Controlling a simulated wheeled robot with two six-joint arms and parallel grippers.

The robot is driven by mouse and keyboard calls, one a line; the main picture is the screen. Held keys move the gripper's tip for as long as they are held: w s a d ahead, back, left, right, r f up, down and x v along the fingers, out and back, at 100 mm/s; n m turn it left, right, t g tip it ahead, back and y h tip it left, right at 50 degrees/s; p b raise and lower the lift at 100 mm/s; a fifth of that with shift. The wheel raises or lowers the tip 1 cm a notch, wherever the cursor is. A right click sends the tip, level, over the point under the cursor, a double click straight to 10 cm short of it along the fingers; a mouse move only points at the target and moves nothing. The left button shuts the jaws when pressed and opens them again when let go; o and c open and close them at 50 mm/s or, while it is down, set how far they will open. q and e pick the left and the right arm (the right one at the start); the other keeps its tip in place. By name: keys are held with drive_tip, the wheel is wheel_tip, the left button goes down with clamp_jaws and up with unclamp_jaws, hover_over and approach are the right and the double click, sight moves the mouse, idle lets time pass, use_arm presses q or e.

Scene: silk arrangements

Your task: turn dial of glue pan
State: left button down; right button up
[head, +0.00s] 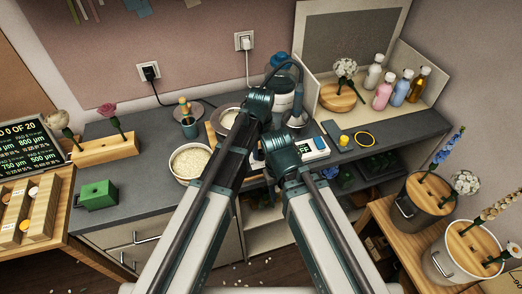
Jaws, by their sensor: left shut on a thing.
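The glue pan seems to be the white unit (314,147) with a small lit display, at the counter's front edge behind my arms. Its partly covered display shows letters ending in "FF". My left gripper (297,120) is at the back of this unit, largely hidden by my own arm links. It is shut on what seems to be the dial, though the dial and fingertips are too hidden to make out. My right arm reaches up to the front of the unit, and its gripper is not visible.
Several bottles (383,91) stand behind. The counter's far right is clear.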

sight(261, 152)
use_arm(q)
drive_tip(key=shift+m, duration=0.4)
drive_tip(key=shift+c, duration=2.1)
unclamp_jaws()
drive_tip(key=shift+r, duration=0.1)
wheel_tip(261, 152, up, 14)
drive_tip(key=p, duration=1.3)
drive_tip(key=shift+f+p, duration=0.2)
drive_tip(key=shift+p, duration=0.2)
